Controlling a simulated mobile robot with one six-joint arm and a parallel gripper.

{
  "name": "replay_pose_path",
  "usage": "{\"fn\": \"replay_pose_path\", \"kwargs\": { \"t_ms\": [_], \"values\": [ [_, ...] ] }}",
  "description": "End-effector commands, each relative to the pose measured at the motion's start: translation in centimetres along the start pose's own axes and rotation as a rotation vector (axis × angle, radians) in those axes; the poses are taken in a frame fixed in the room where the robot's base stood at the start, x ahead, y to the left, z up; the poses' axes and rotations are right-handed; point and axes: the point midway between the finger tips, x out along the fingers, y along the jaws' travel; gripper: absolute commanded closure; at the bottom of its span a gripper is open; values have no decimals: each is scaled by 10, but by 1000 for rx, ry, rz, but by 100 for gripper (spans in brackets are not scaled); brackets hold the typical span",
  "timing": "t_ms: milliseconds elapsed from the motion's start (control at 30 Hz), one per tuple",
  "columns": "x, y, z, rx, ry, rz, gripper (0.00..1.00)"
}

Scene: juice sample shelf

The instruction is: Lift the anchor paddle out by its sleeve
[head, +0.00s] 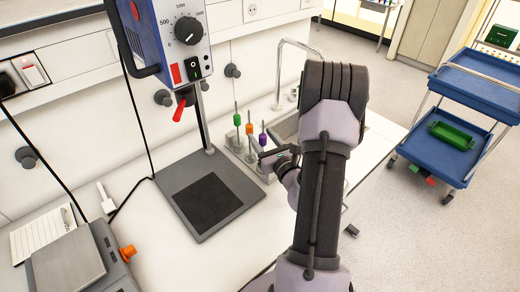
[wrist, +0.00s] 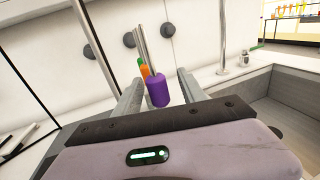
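Three stirrer rods with coloured sleeves stand upright in a grey rack (head: 252,158) beside the stirrer stand: a green sleeve (head: 237,119), an orange sleeve (head: 249,129) and a purple sleeve (head: 263,138). I cannot tell which is the anchor paddle, as the paddle ends are hidden. My gripper (wrist: 158,78) is open. In the wrist view the purple sleeve (wrist: 158,92) appears between its two fingers, with a gap on both sides. The orange sleeve (wrist: 145,70) and green sleeve (wrist: 141,62) show behind it. In the head view my gripper is right beside the purple sleeve.
The overhead stirrer (head: 172,35) stands on a grey base plate (head: 208,200) left of the rack. A sink (head: 286,127) with a tap lies behind and right. A grey device (head: 75,262) is at front left. A blue trolley (head: 445,145) stands on the floor at right.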

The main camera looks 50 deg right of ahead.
Motion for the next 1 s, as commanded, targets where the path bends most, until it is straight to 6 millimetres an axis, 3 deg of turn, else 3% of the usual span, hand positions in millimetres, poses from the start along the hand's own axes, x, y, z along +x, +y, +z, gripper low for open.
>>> {"fn": "replay_pose_path", "kwargs": {
  "t_ms": [33,267,1000],
  "values": [
    [0,0,0,0,0,0,54],
    [0,0,0,0,0,1,99],
    [0,0,0,0,0,1,100]
  ]
}}
